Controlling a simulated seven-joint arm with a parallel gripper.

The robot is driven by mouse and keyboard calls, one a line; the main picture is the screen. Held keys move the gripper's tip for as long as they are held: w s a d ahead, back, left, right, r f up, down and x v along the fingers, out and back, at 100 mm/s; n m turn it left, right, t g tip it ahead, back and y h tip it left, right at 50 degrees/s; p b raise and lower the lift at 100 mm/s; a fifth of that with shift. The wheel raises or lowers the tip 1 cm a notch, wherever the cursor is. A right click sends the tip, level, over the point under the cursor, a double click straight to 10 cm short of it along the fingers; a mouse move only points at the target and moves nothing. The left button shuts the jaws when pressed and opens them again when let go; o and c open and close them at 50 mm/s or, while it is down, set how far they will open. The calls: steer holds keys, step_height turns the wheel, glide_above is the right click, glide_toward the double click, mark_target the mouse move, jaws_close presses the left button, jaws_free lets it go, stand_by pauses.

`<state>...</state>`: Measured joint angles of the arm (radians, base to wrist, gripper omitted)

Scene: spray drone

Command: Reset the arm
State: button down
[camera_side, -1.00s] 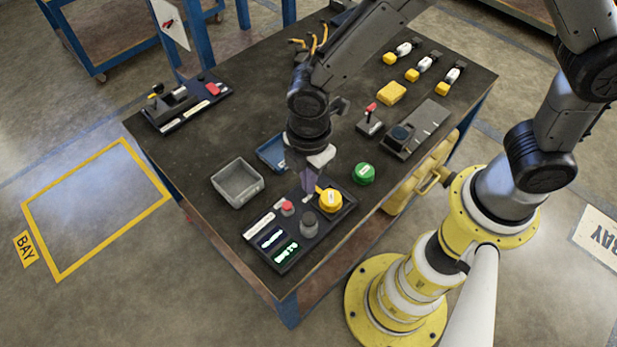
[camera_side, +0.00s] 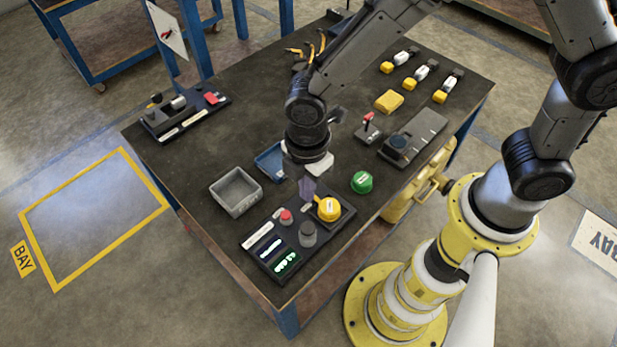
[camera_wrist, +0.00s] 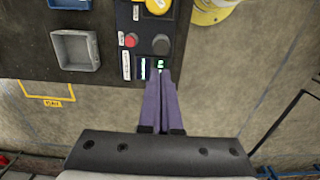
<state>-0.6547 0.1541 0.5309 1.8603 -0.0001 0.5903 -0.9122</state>
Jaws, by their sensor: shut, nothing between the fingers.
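My gripper (camera_side: 308,188) hangs over the dark workbench (camera_side: 220,140) in the side view, just behind a black control panel (camera_side: 272,236). Its purple fingers are shut with nothing between them. In the wrist view, the closed fingers of my gripper (camera_wrist: 161,75) point toward the panel's lit green display (camera_wrist: 160,63). The panel carries a red button (camera_side: 286,216), a grey knob (camera_side: 307,234) and a yellow round cap (camera_side: 328,209). The fingers look apart from the panel, though their exact height is hard to tell.
A grey tray (camera_side: 236,192) and a partly hidden blue tray (camera_side: 268,162) lie left of my gripper. A green round cap (camera_side: 361,182) is to its right. A small red lever (camera_side: 368,127), a yellow block (camera_side: 388,101) and a grey device (camera_side: 415,134) stand farther back.

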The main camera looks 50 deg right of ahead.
steer(key=w+d+r+m+t+y, duration=0.1)
steer(key=d+r+m+t, duration=0.15)
steer(key=d+r, duration=0.6)
steer(key=w+d+r+m+t, duration=0.15)
steer(key=d+r+m, duration=0.35)
steer(key=r, duration=0.6)
steer(key=s+d+m, duration=0.4)
steer(key=s+m, duration=0.1)
steer(key=s, duration=0.2)
steer(key=s+d+r+m+t+h, duration=0.1)
steer(key=s+d+m, duration=0.3)
steer(key=s, duration=0.3)
steer(key=shift+s+r+m+t, duration=0.2)
steer(key=shift+m+t, duration=0.1)
steer(key=shift+m, duration=0.45)
steer(key=shift+d, duration=0.1)
